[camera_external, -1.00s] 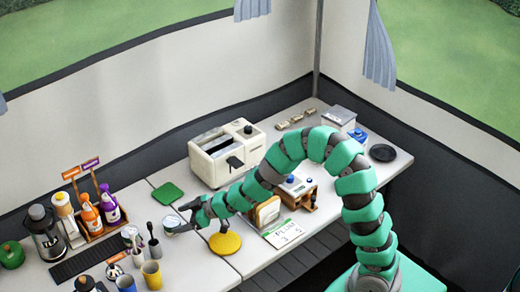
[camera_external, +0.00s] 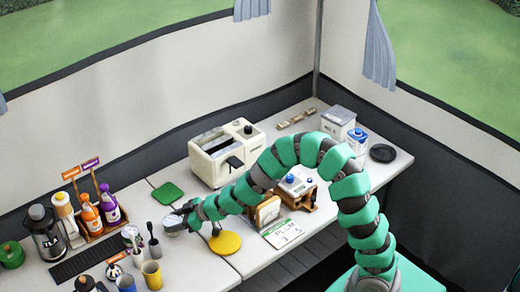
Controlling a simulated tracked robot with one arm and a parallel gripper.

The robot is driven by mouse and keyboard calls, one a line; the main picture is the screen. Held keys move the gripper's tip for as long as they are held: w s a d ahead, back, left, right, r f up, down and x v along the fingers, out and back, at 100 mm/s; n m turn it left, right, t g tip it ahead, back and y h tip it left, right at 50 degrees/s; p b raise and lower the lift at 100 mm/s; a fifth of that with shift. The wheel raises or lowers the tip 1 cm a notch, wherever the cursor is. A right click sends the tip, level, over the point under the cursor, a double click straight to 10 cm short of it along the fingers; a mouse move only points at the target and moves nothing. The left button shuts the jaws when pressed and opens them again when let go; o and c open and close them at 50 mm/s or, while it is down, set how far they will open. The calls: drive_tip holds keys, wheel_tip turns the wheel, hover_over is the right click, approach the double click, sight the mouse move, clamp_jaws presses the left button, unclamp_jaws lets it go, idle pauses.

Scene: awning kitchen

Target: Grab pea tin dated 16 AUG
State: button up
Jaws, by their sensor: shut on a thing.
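A small, pale round tin (camera_external: 172,226) is at the front left of my gripper on the white counter. My gripper (camera_external: 180,219) is shut on this tin, with its dark fingers at the tin's back right side. The label and date are too small to read, and I cannot tell whether the tin touches the counter. Another round tin (camera_external: 129,231) stands farther left, beside the dark brush.
A green square mat (camera_external: 168,193) lies behind my gripper, and a yellow disc (camera_external: 226,243) lies to its right. Cups (camera_external: 151,274), brushes (camera_external: 154,247) and a bottle rack (camera_external: 97,233) crowd the left. A toaster (camera_external: 216,161) stands behind the arm.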

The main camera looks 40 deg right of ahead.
sight(175, 221)
drive_tip(key=shift+r, duration=0.55)
wheel_tip(175, 221, up, 3)
drive_tip(key=shift+f+p, duration=0.15)
drive_tip(key=shift+p, duration=0.5)
drive_tip(key=s+d, duration=0.1)
drive_tip(key=s, duration=0.2)
drive_tip(key=s+d+p, duration=0.1)
drive_tip(key=s+d, duration=0.1)
drive_tip(key=s, duration=0.1)
drive_tip(key=s+d, duration=0.2)
drive_tip(key=s, duration=0.1)
drive_tip(key=shift+s+d+r, duration=0.1)
drive_tip(key=shift+s+r, duration=0.15)
drive_tip(key=shift+r, duration=0.15)
drive_tip(key=shift+s+d+f+b, duration=0.1)
drive_tip(key=shift+s+f+b, duration=0.1)
drive_tip(key=shift+b, duration=0.75)
drive_tip(key=s+b, duration=0.1)
drive_tip(key=b, duration=0.1)
drive_tip(key=s+d+b, duration=0.1)
drive_tip(key=b, duration=0.1)
drive_tip(key=shift+b, duration=0.3)
drive_tip(key=s+b, duration=0.1)
drive_tip(key=s+d+b, duration=0.1)
drive_tip(key=b, duration=0.1)
drive_tip(key=shift+r+b, duration=0.3)
drive_tip(key=shift+r, duration=0.1)
